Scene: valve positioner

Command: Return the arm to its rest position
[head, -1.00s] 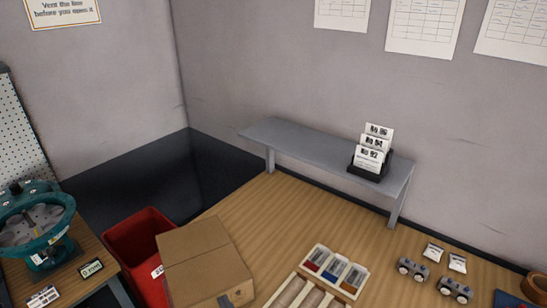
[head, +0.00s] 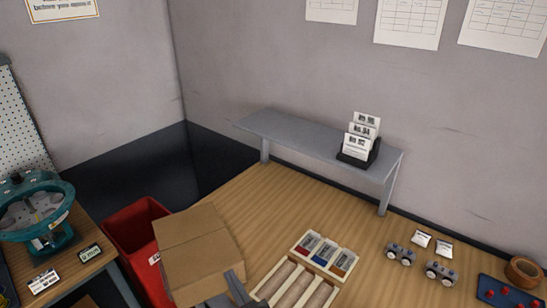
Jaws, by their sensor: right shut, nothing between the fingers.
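My right gripper (head: 233,279) shows at the bottom edge, in front of the lower right part of the cardboard box (head: 195,240). Only its grey tip end shows, and its fingers look shut with nothing between them. The rest of my right arm is out of the picture. My left gripper is not in view. A teal valve with a handwheel (head: 35,208) stands on the bench at the left, away from the gripper.
A red bin (head: 125,228) stands left of the box. A wooden tray (head: 290,250) lies just right of my gripper.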

